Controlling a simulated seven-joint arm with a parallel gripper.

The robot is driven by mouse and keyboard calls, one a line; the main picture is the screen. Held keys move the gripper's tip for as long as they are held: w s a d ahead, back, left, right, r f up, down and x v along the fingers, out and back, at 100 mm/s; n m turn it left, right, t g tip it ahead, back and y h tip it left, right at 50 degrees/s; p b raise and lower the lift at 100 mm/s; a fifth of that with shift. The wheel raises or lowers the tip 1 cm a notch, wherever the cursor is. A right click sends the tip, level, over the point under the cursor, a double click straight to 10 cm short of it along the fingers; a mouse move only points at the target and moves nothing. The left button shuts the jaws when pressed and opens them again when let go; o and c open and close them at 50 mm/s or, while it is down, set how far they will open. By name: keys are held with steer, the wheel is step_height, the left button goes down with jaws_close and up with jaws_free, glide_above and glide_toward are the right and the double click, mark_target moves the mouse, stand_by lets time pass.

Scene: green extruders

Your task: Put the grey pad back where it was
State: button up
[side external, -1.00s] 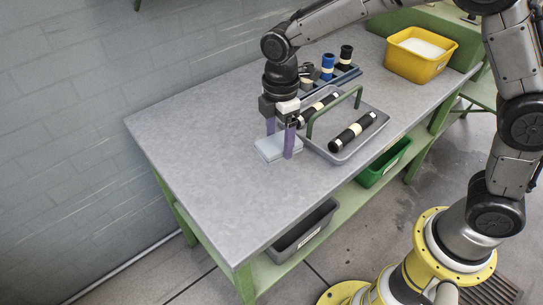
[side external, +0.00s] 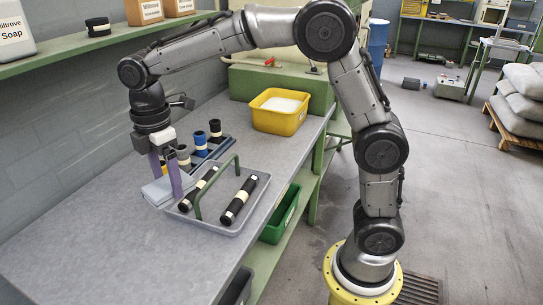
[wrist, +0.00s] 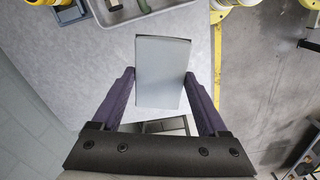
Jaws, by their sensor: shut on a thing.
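The grey pad (side external: 153,196) is a flat, pale blue-grey slab at the left end of the grey tray in the side view. My gripper (side external: 166,187) points down with its purple fingers on either side of the pad and is shut on it. In the wrist view the pad (wrist: 162,75) sits between the two fingers (wrist: 161,82), one along each long side. I cannot tell whether its underside touches the bench.
The grey tray (side external: 236,228) with a green handle (side external: 198,205) holds two black rolls, right beside the pad. Several dark and blue rolls (side external: 200,140) stand behind it. A yellow bin (side external: 272,121) is further back. The bench's near left (side external: 80,240) is clear.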

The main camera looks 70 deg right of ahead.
steer(key=s+d+m, duration=0.3)
steer(key=d+m, duration=0.5)
steer(key=d, duration=1.6)
steer(key=s+d+m, duration=0.7)
steer(key=s+d, duration=0.3)
steer(key=d, duration=0.3)
glide_above(272, 155)
steer(key=shift+n, duration=0.3)
steer(key=f, duration=1.4)
steer(key=shift+s+a, duration=0.25)
steer(key=shift+a, duration=0.05)
steer(key=shift+w+d+f, duration=0.2)
steer(key=shift+f, duration=1.85)
steer(key=shift+f, duration=0.2)
